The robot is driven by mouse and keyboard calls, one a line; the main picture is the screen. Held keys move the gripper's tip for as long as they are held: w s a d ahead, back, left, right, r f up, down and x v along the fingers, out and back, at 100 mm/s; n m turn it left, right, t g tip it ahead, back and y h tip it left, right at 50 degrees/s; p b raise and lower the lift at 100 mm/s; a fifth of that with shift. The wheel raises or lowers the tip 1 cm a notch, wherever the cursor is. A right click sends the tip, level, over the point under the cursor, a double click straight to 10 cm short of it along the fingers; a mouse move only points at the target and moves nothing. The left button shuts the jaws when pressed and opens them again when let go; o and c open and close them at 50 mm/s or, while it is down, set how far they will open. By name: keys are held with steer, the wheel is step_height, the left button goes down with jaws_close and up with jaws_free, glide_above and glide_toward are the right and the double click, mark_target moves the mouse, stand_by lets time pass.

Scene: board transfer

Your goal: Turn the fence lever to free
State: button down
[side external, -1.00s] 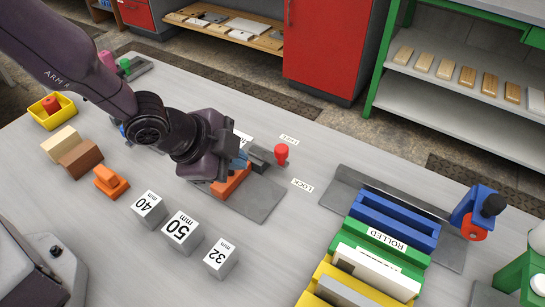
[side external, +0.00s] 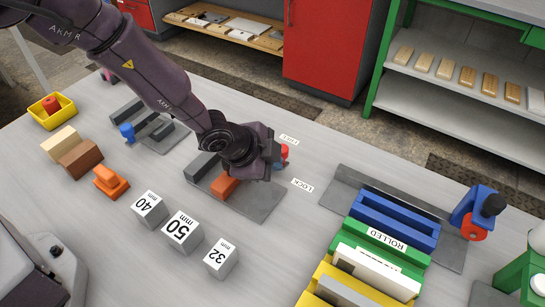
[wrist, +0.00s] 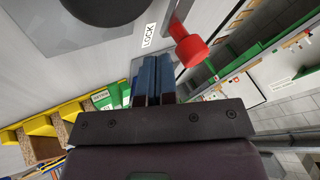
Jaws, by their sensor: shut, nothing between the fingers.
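The fence lever has a red knob (side external: 284,151), which stands at the far right edge of the grey fixture plate (side external: 262,205). The FREE label (side external: 289,140) lies behind it and the LOCK label (side external: 302,185) in front. My gripper (side external: 277,157) is beside the knob and partly hides the lever in the side view. In the wrist view the blue fingers (wrist: 152,80) are shut together and empty. The red knob (wrist: 190,50) is just right of them there, with the LOCK label (wrist: 148,35) to the left. Whether they touch the lever I cannot tell.
An orange block (side external: 225,186) and a dark grey bar (side external: 203,167) are on the fixture plate. Blocks marked 40, 50 and 32 mm (side external: 181,232) stand in front. The blue, green and yellow racks (side external: 396,220) are to the right.

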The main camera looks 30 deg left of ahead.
steer(key=shift+w+a, duration=0.15)
steer(key=shift+w, duration=0.3)
